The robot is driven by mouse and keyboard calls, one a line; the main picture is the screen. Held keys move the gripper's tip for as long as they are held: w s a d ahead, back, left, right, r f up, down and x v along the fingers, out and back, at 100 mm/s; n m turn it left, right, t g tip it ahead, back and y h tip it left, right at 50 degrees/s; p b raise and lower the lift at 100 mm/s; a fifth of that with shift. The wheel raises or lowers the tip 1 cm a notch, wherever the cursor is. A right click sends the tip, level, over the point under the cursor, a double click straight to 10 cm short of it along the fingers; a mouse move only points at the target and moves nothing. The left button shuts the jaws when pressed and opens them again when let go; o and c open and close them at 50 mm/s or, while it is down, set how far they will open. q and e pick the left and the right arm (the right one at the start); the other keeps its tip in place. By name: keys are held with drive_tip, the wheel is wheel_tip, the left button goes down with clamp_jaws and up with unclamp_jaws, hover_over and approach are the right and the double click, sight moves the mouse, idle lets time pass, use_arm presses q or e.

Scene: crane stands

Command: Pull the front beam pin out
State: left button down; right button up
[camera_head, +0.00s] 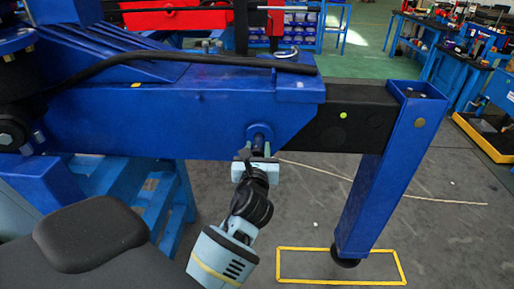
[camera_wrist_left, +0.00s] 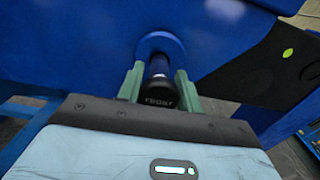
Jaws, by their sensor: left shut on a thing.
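The front beam pin (camera_head: 258,147) sits in a round blue collar on the side of the blue beam (camera_head: 180,112). The pin's inner part is hidden in the beam. My right gripper is not in view.
A black inner beam (camera_head: 352,118) extends right from the blue beam to an upright blue leg (camera_head: 375,195). The leg's foot stands by a yellow floor outline (camera_head: 340,282). Grey floor below the beam is mostly clear. Workbenches (camera_head: 470,60) stand at the back right.

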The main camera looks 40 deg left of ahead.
use_arm(q)
drive_tip(key=shift+f, duration=0.15)
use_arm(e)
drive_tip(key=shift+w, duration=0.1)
use_arm(q)
drive_tip(key=c, duration=1.2)
unclamp_jaws()
drive_tip(key=shift+o, duration=1.2)
drive_tip(key=shift+s, duration=0.1)
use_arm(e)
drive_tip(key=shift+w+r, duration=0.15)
use_arm(q)
drive_tip(key=shift+d, duration=0.1)
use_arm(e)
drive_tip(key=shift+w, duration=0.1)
use_arm(q)
drive_tip(key=shift+s+d, duration=0.2)
drive_tip(key=shift+s, duration=0.15)
drive_tip(key=v, duration=0.7)
